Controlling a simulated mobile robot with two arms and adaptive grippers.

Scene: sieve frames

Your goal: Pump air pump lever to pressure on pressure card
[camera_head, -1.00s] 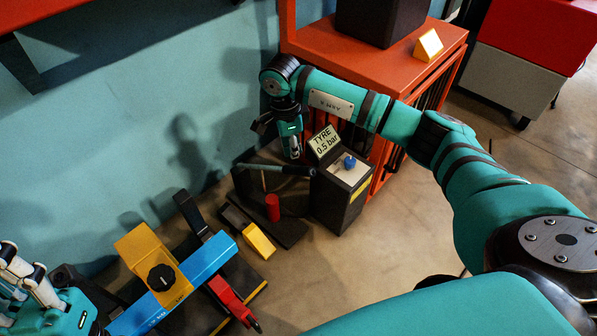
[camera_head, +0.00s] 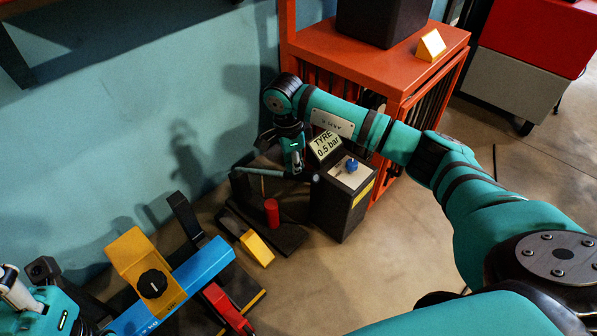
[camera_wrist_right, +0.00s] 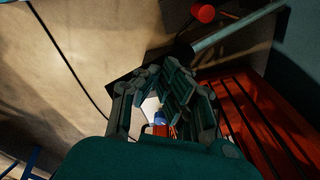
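The air pump (camera_head: 340,212) is a dark box on a dark base, with a blue knob (camera_head: 352,163) on its light top. The card (camera_head: 326,146) behind the knob reads "TYRE 0.5 bar". The grey-teal lever (camera_head: 263,172) runs roughly level to the pump's left and also shows in the right wrist view (camera_wrist_right: 236,30). My right gripper (camera_head: 297,170) is at the lever's pump end; contact is unclear. In the right wrist view its fingertips (camera_wrist_right: 163,68) point inward, with no clear hold on the lever. My left gripper (camera_head: 12,290) is cut off at lower left.
A red cylinder (camera_head: 272,212) stands below the lever. A yellow-ended block (camera_head: 257,248) lies left of the pump. A blue and yellow device (camera_head: 180,285) fills the lower left. An orange cabinet (camera_head: 375,62) stands behind the pump. Floor (camera_head: 340,285) in front is clear.

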